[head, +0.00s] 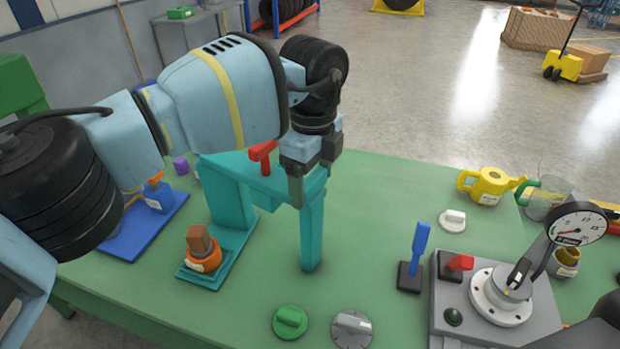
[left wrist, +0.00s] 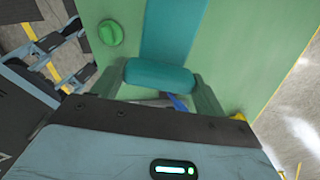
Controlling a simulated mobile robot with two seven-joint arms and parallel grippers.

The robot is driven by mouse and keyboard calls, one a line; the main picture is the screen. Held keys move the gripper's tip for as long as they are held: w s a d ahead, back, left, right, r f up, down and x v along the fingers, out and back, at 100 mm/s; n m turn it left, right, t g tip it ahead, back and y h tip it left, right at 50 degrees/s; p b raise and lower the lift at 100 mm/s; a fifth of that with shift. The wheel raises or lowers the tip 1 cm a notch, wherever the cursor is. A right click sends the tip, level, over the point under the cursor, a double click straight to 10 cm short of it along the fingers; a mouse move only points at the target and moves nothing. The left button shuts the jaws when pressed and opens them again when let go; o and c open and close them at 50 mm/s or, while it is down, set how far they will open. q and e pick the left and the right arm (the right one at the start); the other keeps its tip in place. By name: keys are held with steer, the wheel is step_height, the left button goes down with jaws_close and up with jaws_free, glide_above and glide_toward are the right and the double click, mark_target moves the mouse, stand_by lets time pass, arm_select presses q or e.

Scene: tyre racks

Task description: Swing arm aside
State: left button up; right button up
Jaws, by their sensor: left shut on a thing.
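A teal swing arm (head: 285,182) reaches right from an upright teal post (head: 227,190) on the green bench. A red T-shaped handle (head: 263,155) stands on top of it, and a teal leg (head: 312,232) hangs from its outer end. My left gripper (head: 312,185) points down and is shut on that outer end. In the left wrist view a rounded teal piece (left wrist: 172,75) of the swing arm lies between the fingers of my left gripper (left wrist: 165,92). My right gripper cannot be made out.
An orange part with a brown block (head: 199,245) sits on the teal base in front of the post. A blue tray (head: 130,238) lies left. Green (head: 290,322) and grey (head: 352,328) knobs, a blue lever (head: 418,245) and a gauge (head: 577,224) stand right. Bench between is clear.

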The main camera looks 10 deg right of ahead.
arm_select(q)
steer(key=shift+w+r, duration=0.15)
steer(key=o, duration=1.4)
steer(key=shift+d, duration=0.15)
steer(key=shift+r, duration=3.85)
